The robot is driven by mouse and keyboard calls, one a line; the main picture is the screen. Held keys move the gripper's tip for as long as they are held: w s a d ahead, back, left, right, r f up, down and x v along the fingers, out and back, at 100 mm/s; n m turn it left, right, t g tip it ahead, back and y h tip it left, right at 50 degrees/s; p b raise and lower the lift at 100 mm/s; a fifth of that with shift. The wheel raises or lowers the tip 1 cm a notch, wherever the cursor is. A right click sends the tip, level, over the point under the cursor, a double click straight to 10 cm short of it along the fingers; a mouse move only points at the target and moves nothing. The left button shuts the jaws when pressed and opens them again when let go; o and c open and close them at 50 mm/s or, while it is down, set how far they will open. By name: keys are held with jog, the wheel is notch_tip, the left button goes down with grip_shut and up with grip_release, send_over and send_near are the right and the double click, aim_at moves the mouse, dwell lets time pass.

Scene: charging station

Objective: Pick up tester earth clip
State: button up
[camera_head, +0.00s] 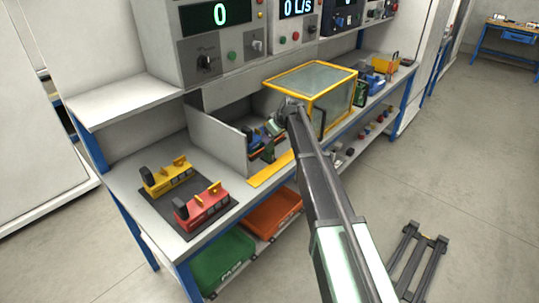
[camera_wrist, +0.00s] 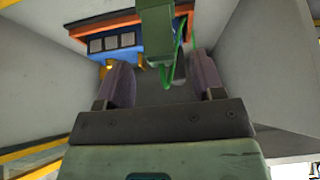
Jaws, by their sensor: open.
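A green clip-like part (camera_wrist: 157,30), which looks like the tester earth clip, is at the top of the wrist view with a thin green lead hanging from it. Behind it is a blue and orange device (camera_wrist: 112,42) with grey square panels. My gripper (camera_wrist: 160,68) is open, its two fingers apart, with the green part ahead of and between the fingertips. No contact shows. My arm and wrist hide part of this spot.
A yellow-framed clear box (camera_head: 312,82) stands right beside my wrist. A grey upright panel (camera_head: 215,132) borders the bay on the left. Yellow and red units (camera_head: 203,207) sit on a dark mat at the front left. Instrument panels (camera_head: 215,40) overhang the bench.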

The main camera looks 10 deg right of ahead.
aim_at(269, 149)
jog(key=b+x, duration=0.4)
jog(key=shift+s+f, duration=0.1)
jog(key=shift+f, duration=0.35)
jog(key=shift+w+a+f+b, duration=0.1)
jog(key=shift+w+f+b, duration=0.15)
jog(key=shift+b, duration=0.15)
jog(key=shift+s+r, duration=0.1)
jog(key=shift+r, duration=0.15)
jog(key=c, duration=1)
jog(key=shift+r+p, duration=0.1)
jog(key=shift+p, duration=0.25)
